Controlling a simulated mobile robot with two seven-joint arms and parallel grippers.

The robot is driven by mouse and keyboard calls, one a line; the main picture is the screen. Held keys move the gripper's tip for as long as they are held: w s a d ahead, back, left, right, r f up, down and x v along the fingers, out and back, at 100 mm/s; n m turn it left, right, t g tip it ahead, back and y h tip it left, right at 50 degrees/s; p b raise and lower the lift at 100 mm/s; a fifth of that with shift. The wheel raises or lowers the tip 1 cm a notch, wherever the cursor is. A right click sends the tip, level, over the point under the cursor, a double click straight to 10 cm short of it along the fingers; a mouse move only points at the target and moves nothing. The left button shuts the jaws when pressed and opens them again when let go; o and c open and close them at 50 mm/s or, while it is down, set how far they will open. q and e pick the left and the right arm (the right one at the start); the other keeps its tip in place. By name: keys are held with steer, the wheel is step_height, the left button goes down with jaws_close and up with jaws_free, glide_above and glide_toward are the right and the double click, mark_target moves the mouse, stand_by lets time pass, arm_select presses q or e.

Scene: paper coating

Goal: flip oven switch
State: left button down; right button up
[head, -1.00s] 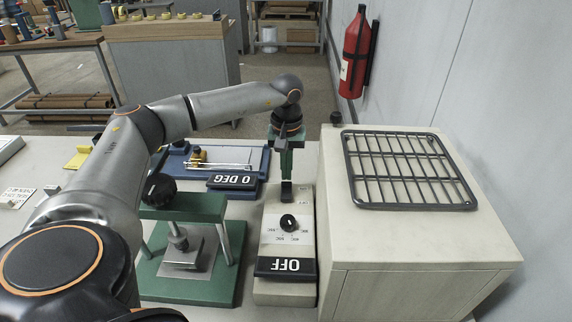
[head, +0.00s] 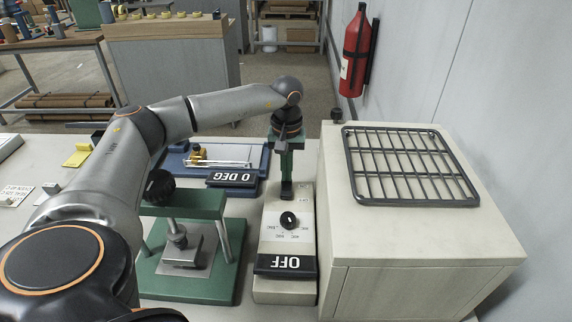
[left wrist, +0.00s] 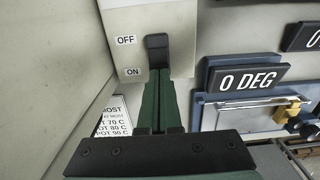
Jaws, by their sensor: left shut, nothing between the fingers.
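The oven's control box (head: 270,235) stands upright-labelled with a black dial (head: 288,220) and an OFF sign (head: 285,265) beside the large beige oven (head: 400,235). Its black switch (left wrist: 157,41) sits at the end of the box, between the printed OFF and ON labels in the left wrist view, nearer OFF. My left gripper (head: 287,184) is shut and empty, pointing down at that end of the box. In the left wrist view its green fingers (left wrist: 158,76) reach right up to the switch; I cannot tell whether they touch it. My right gripper is not in view.
A green press (head: 190,265) stands left of the box. A blue device with a 0 DEG sign (head: 232,179) lies behind it. A black wire rack (head: 408,202) rests on the oven. A red fire extinguisher (head: 355,50) hangs on the wall.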

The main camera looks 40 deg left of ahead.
arm_select(q)
steer(key=shift+f, duration=0.4)
steer(key=shift+r, duration=0.1)
step_height(320, 180, up, 5)
steer(key=p, duration=0.3)
steer(key=shift+p, duration=0.4)
steer(key=shift+r+p, duration=0.45)
steer(key=shift+r, duration=0.6)
steer(key=shift+s+d+f, duration=0.1)
